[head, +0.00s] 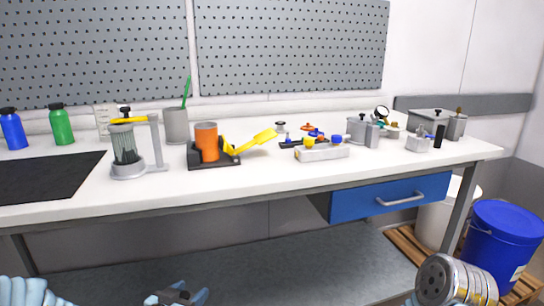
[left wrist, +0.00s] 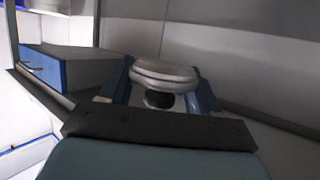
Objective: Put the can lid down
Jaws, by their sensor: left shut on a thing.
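The can lid (left wrist: 165,73) is a round, grey metal disc with a short dark part beneath it. In the left wrist view it sits between the blue fingers of my left gripper (left wrist: 162,92), which is shut on it. In the head view my left gripper (head: 178,295) is at the bottom edge, in front of the workbench and below the level of its top. The lid cannot be made out there. My right gripper is not clearly seen.
The white workbench (head: 270,182) carries a black mat (head: 45,178), an orange cup (head: 206,142), a white tray (head: 322,153) and grey canisters. Its front strip is clear. A perforated metal cylinder (head: 450,282) is at bottom right, before a blue bucket (head: 503,245).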

